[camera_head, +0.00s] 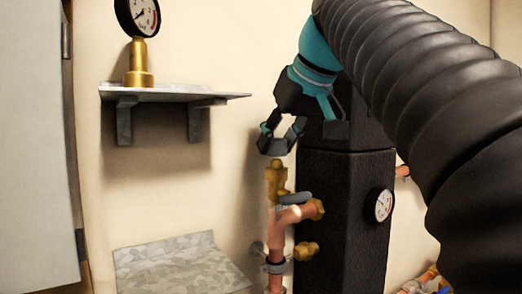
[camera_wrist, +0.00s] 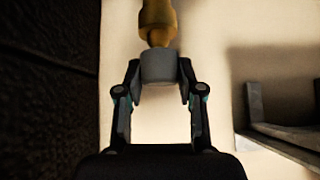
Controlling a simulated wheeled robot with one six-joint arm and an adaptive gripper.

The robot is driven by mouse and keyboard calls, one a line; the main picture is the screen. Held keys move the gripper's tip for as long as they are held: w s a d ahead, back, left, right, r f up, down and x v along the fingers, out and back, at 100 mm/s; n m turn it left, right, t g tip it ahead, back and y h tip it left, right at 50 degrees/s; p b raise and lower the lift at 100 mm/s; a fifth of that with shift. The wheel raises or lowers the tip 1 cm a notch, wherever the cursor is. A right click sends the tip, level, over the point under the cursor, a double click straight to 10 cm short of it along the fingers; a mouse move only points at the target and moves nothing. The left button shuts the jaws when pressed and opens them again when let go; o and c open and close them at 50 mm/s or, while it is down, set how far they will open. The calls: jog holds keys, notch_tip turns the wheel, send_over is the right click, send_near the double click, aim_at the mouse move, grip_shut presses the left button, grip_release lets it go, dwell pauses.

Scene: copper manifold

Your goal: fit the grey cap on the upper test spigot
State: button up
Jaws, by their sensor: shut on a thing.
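My gripper (camera_wrist: 160,80) is shut on the grey cap (camera_wrist: 159,67), a short cylinder held between the two fingertips in the wrist view. A brass spigot (camera_wrist: 157,18) stands directly beyond the cap, its narrow end in line with the cap. They look touching or nearly so; I cannot tell whether the cap is seated. In the head view my gripper (camera_head: 276,143) points down just above the upright brass spigot (camera_head: 275,180) on the copper pipe; the cap is largely hidden by the fingers there.
A dark column (camera_head: 343,210) stands close right of the pipe, with a small gauge (camera_head: 383,205). A grey valve handle (camera_head: 295,198) and a brass fitting (camera_head: 306,250) sit below the spigot. A shelf (camera_head: 170,94) bears a brass gauge (camera_head: 139,60). A lower shelf (camera_head: 180,268) looks bare.

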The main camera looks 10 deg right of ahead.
jog(key=shift+f, duration=0.25)
jog(key=shift+f, duration=0.3)
jog(key=shift+f+b, duration=0.25)
jog(key=shift+b, duration=0.15)
jog(key=o, duration=0.9)
jog(key=shift+r+p, duration=0.4)
jog(key=shift+r, duration=0.1)
jog(key=p+v, duration=0.3)
jog(key=v, duration=0.9)
jog(key=shift+p, duration=0.3)
